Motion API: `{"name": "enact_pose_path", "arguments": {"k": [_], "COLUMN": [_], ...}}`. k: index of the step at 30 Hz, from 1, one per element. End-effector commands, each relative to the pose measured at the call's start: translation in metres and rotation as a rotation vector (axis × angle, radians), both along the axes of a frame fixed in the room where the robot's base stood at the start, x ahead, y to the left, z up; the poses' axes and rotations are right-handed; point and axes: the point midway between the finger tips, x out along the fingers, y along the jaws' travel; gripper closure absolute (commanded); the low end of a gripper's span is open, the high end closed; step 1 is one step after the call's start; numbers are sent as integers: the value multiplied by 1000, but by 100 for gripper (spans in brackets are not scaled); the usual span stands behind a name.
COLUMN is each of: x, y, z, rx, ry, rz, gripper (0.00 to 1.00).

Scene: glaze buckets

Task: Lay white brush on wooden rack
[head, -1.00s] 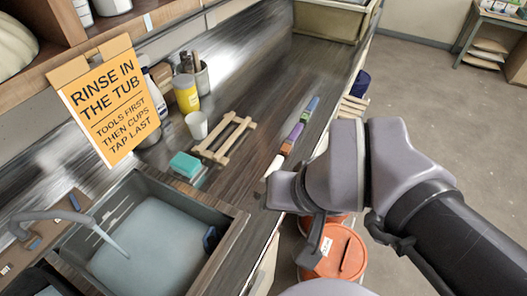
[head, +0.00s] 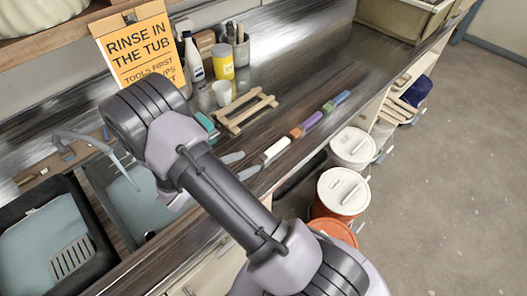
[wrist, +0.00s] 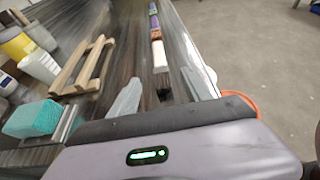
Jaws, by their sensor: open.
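The white brush (head: 277,150) lies on the counter near its front edge, at the near end of a row of coloured pieces. In the wrist view the white brush (wrist: 160,57) has a dark near end and lies ahead of and between my fingertips. My gripper (head: 240,165) is open, just left of the brush in the head view; its two grey fingers also show in the wrist view (wrist: 160,78). I cannot tell their height above the counter. The wooden rack (head: 255,114) lies flat and empty behind the brush; it is left of my fingers in the wrist view (wrist: 100,66).
Orange-brown (head: 296,132), purple (head: 312,119) and green (head: 328,106) pieces continue the row. A white cup (head: 222,93), yellow jar (head: 223,63) and teal sponge (wrist: 33,118) stand left of the rack. Lidded buckets (head: 342,190) are below the counter edge. The sink is left.

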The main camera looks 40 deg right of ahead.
Motion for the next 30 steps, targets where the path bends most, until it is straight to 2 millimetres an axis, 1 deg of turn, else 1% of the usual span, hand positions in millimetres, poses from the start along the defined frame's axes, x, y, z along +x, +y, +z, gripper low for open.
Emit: {"name": "enact_pose_path", "arguments": {"k": [1,3,6,10,15,18,24,25,29,30], "x": [0,1,3,4,8,9,10,10,10,10], "y": [-14,-32,-49,-63,-94,-104,-106,-106,-106,-105], "z": [-9,-15,-22,-27,-41,-44,-44,-44,-43,-43], "rx": [1,1,1,1,2,2,2,2,2,2], "ry": [1,0,-1,-2,-2,-1,-2,-1,-2,-2], "rz": [-6,-5,-5,-4,-4,-3,-1,-2,-2,-2], "gripper": [44,44,44,44,44,44,44,46,71,79]}}
